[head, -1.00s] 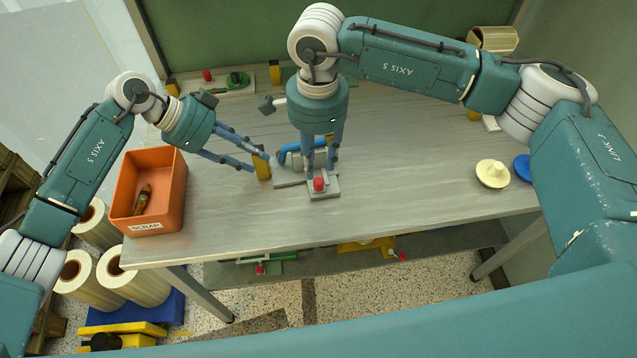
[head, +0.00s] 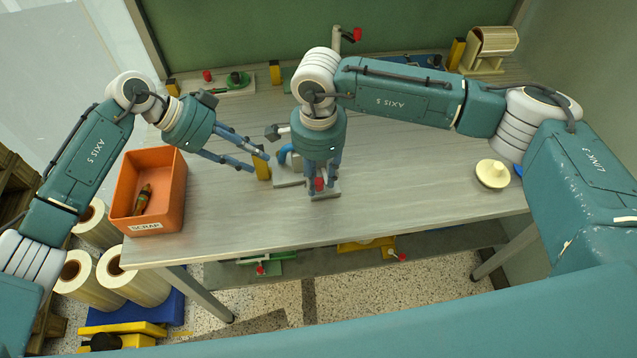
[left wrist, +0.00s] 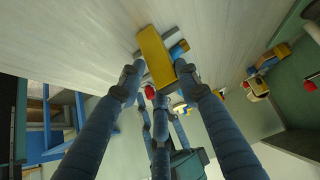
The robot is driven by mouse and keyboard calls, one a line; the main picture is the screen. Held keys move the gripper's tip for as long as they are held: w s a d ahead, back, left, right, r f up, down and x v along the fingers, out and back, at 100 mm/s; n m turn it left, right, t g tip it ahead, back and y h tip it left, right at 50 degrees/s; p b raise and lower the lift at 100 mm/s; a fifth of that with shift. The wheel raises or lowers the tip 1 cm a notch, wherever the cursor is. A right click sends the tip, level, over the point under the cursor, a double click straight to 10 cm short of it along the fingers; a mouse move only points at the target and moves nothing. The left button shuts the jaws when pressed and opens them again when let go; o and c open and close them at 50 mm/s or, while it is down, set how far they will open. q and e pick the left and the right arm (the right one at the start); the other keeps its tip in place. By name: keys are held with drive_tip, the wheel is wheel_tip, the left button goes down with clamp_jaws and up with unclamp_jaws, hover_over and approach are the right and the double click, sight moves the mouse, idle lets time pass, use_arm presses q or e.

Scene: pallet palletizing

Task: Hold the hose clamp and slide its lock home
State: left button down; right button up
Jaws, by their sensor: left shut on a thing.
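The hose clamp (head: 288,180) is a grey fixture on the table with a curved blue hose (head: 283,155) at its back. A yellow block (head: 261,167) stands at its left end. My left gripper (head: 260,167) is shut on the yellow block; in the left wrist view the block (left wrist: 156,57) sits between the fingertips. A red knob (head: 319,184) is on the grey plate at the clamp's right front. My right gripper (head: 321,183) points down with its fingers around the knob; whether they touch it is unclear. My right gripper hides the clamp's middle.
An orange scrap bin (head: 153,225) with a small item inside stands at the left. A cream knobbed disc (head: 492,174) lies at the right. Other fixtures with yellow blocks and red knobs line the back edge. The table's front right is clear.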

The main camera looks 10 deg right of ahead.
clamp_jaws()
drive_tip(key=shift+d, duration=0.1)
drive_tip(key=shift+d, duration=1.1)
drive_tip(key=shift+o, duration=1.2)
unclamp_jaws()
